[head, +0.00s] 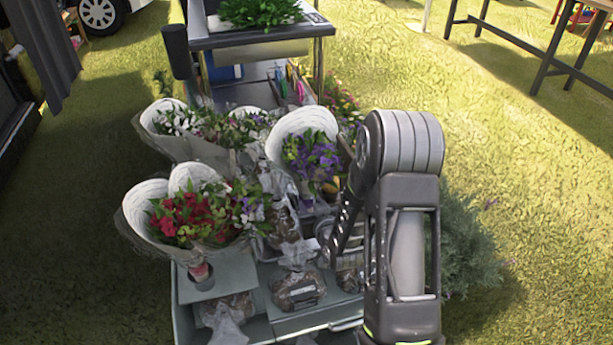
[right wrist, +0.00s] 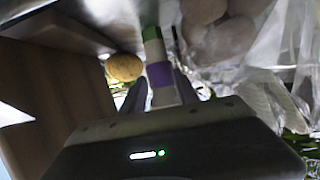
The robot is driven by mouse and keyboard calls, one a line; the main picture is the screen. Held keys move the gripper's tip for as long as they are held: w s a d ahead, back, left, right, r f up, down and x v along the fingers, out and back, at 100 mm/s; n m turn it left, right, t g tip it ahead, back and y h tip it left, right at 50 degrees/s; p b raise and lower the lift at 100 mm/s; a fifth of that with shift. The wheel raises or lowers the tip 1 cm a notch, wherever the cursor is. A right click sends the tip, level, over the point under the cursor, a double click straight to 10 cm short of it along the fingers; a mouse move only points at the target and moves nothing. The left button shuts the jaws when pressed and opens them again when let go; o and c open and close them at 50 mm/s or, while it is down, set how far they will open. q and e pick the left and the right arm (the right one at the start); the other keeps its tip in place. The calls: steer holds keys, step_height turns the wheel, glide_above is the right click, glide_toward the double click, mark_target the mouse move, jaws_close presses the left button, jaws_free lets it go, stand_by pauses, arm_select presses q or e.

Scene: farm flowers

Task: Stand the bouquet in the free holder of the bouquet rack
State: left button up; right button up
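A bouquet with purple and white flowers (head: 312,155) in white paper stands upright at the middle of the cart in the head view. Its stem (right wrist: 160,75), banded in green, white and purple, runs between the fingers of my right gripper (right wrist: 163,92) in the right wrist view. The fingers sit against both sides of the stem. My right arm hides much of this gripper in the head view. The grey bouquet rack (head: 228,272) is at the cart's left; a red-flowered bouquet (head: 185,215) stands there. My left gripper is out of view.
Another wrapped bouquet (head: 180,120) stands farther back. Clear bags (head: 298,290) crowd the cart's front. A yellow round thing (right wrist: 124,67) and a brown panel (right wrist: 55,90) lie close to the right gripper. A bushy plant (head: 465,245) is right of my arm. Grass surrounds the cart.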

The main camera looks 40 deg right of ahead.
mark_target(308, 202)
steer(key=shift+x, duration=1.6)
jaws_close()
